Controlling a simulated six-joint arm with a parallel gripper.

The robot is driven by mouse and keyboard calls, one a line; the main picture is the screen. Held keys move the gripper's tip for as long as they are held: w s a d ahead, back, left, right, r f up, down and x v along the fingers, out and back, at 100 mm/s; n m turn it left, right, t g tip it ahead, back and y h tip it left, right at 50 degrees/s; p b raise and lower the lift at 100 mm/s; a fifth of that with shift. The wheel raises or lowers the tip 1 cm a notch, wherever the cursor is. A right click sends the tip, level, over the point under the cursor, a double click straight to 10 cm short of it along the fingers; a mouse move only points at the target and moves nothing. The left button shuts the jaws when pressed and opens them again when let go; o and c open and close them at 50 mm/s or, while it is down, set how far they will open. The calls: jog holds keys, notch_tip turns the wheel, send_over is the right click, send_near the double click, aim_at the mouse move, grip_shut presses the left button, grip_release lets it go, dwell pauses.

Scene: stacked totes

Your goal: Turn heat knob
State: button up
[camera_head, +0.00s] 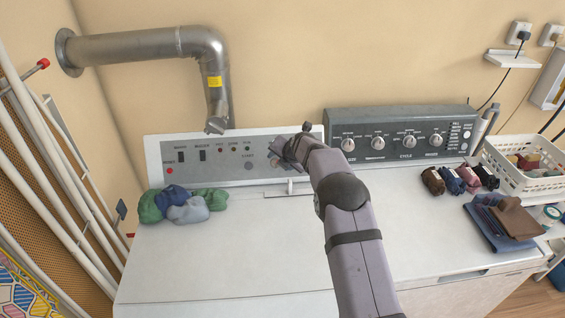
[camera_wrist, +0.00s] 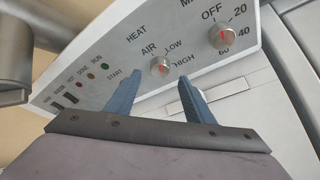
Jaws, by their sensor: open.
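The heat knob (camera_wrist: 159,67) is a small silver dial with a red pointer mark, set in the light grey dryer panel (camera_wrist: 105,65). The labels HEAT, AIR, LOW and HIGH stand around it. My gripper (camera_wrist: 160,78) is open, with one blue finger to the left of the knob and the other to its lower right. The fingertips are close to the knob; whether they touch it I cannot tell. In the head view my gripper (camera_head: 291,149) is at the right part of the dryer panel (camera_head: 205,170) and hides the heat knob.
A minutes knob (camera_wrist: 222,36) with OFF, 20, 40 and 60 is at the right. A metal duct (camera_head: 150,46) comes down above the panel. A dark control panel (camera_head: 400,118) with several knobs stands at the right.

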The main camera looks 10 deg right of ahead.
jog(key=shift+b+v, duration=0.5)
jog(key=shift+v, duration=0.9)
jog(key=shift+o, duration=0.2)
jog(key=shift+f, duration=0.1)
